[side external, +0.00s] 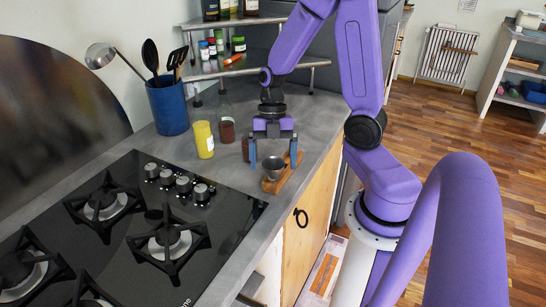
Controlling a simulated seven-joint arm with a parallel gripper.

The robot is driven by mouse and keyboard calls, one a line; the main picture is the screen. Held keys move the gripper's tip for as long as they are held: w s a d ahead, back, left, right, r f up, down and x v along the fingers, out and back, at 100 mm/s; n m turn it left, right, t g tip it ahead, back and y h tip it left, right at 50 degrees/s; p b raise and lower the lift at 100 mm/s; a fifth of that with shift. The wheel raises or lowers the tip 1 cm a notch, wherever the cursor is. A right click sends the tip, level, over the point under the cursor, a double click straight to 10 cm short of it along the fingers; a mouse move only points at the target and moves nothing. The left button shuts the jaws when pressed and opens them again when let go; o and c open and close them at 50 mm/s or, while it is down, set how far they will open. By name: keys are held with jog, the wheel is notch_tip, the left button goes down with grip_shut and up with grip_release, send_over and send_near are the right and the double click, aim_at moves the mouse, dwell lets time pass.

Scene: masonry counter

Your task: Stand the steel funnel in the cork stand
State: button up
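The steel funnel (273,164) is a small grey cone with its wide mouth upward, near the counter's right edge. It appears upright at the orange-brown cork stand (286,177), overlapping it in the picture; I cannot tell whether its spout sits in the stand. My gripper (273,162) points down over the funnel, its two blue-grey fingers spread wide, one to the left and one to the right. Gaps show between the fingers and the funnel, so it looks open. The right finger hides part of the stand.
A yellow jar (204,140), a brown jar (227,131) and another partly hidden jar stand left of the gripper. A blue utensil pot (168,107) stands farther back. The black gas hob (135,225) fills the front left. The counter edge lies close right of the stand.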

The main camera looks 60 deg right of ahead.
jog(key=v, duration=1.7)
jog(key=shift+r, duration=0.2)
jog(key=shift+d, duration=0.1)
